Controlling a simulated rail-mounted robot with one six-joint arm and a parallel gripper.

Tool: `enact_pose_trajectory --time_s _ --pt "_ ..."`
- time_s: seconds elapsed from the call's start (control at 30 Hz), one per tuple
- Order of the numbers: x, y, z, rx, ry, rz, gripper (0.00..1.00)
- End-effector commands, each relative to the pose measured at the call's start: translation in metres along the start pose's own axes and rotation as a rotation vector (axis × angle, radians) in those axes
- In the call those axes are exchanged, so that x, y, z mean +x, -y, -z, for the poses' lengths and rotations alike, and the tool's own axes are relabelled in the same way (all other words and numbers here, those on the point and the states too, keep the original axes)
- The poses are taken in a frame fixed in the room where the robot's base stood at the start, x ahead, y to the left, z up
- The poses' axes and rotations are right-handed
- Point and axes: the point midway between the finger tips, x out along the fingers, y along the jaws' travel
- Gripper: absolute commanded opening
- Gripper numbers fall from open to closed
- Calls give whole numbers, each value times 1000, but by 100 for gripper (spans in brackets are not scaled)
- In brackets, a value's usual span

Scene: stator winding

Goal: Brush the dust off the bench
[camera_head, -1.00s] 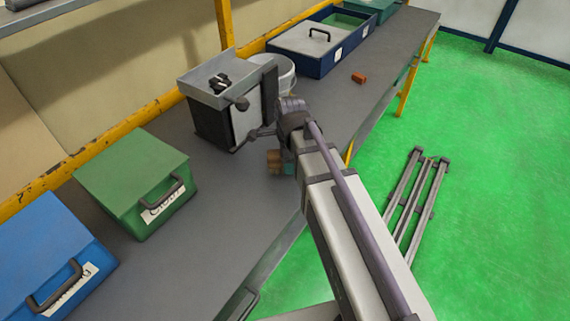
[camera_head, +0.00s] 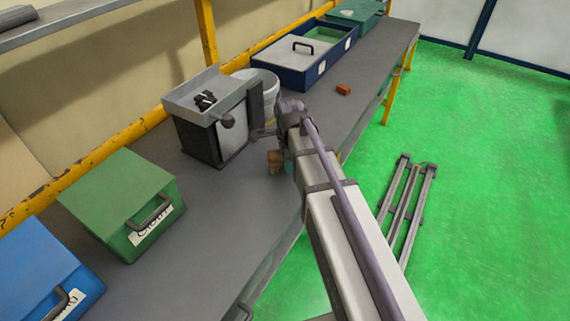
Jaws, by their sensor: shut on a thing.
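The grey bench (camera_head: 222,215) runs from the lower left to the far upper right. I cannot make out dust on it. My gripper (camera_head: 282,160) is at the end of my arm, low over the bench near its right edge, and mostly hidden by my own wrist. It is shut on a small tan-brown thing, which looks like the brush (camera_head: 275,161). Whether the brush touches the bench is hard to tell.
A grey open-topped machine (camera_head: 205,115) and a white bucket (camera_head: 262,84) stand left of my gripper. Green (camera_head: 110,200) and blue (camera_head: 40,270) boxes stand nearer. The bench front is clear.

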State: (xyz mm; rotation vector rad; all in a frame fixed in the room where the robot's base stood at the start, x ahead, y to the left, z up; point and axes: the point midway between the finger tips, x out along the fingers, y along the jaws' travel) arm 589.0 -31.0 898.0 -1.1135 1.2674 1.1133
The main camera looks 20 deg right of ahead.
Motion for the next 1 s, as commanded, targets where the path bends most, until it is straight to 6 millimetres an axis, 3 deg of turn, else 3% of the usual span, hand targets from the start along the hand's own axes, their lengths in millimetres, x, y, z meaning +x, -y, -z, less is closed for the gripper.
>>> enact_pose_trajectory --time_s 0.3,0.77,1.0 --pt "-4 0 1 -1 1 0 15" --pt "-62 0 0 -1 1 0 15" --pt "-60 0 0 -1 1 -1 15"
